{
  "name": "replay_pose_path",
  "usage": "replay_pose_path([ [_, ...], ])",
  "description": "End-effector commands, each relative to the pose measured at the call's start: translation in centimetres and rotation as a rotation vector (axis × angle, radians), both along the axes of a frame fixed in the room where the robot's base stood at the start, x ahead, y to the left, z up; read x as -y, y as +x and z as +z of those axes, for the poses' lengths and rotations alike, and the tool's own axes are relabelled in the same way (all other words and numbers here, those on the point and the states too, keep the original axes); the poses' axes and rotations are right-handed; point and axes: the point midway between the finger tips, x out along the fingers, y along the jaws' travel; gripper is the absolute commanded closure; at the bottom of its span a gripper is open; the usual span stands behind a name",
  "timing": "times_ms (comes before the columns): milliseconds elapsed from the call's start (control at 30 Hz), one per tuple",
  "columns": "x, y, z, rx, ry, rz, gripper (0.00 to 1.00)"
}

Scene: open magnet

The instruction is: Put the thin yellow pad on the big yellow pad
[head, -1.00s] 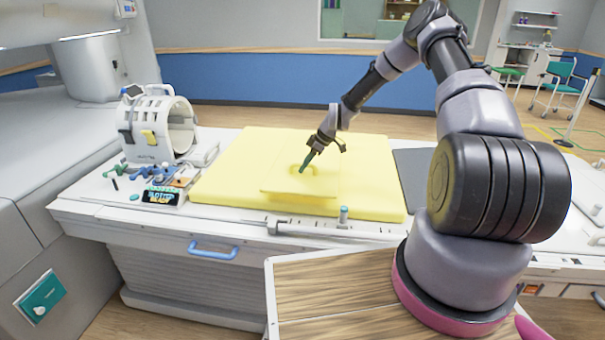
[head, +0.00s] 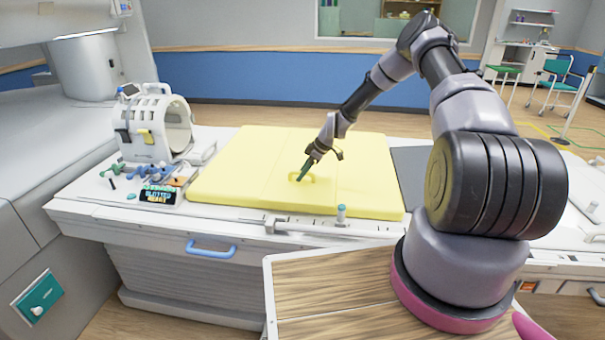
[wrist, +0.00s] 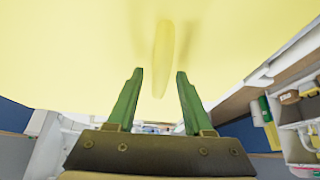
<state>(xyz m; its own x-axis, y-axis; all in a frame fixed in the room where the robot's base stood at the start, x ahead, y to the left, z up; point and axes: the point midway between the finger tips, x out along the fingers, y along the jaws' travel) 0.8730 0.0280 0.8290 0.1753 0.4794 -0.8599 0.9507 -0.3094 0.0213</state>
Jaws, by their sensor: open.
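The big yellow pad (head: 372,170) lies flat on the white table. The thin yellow pad (head: 285,192) is on it, left of the middle, flat with its outline hardly visible against the same yellow. A small yellow handle (head: 314,179) stands on the thin pad. My gripper (head: 300,177) is just over it, fingers pointing down. In the wrist view my gripper (wrist: 158,72) is open, and the handle (wrist: 162,50) shows between and beyond the green fingertips, with a gap on each side. The thin pad (wrist: 80,50) fills the upper picture there.
A white ring-shaped coil (head: 158,125) stands on the table at left. Small coloured tools (head: 150,174) and a dark sign (head: 160,195) lie before it. A small cylinder (head: 341,213) stands at the table's front edge. A dark grey panel (head: 410,170) lies right of the big pad.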

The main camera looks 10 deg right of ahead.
Motion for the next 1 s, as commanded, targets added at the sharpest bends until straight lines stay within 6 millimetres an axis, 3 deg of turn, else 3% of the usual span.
replay_pose_path([
  [167, 0.9, -0.2, 1.6, 0.002, 0.000, -0.002, 0.49],
  [600, 5.1, -1.7, 9.0, 0.002, -0.001, -0.002, 0.49],
  [933, 5.8, -2.2, 10.7, -0.003, -0.006, -0.004, 0.49],
  [1000, 5.8, -2.5, 11.8, -0.010, -0.022, -0.016, 0.49],
])
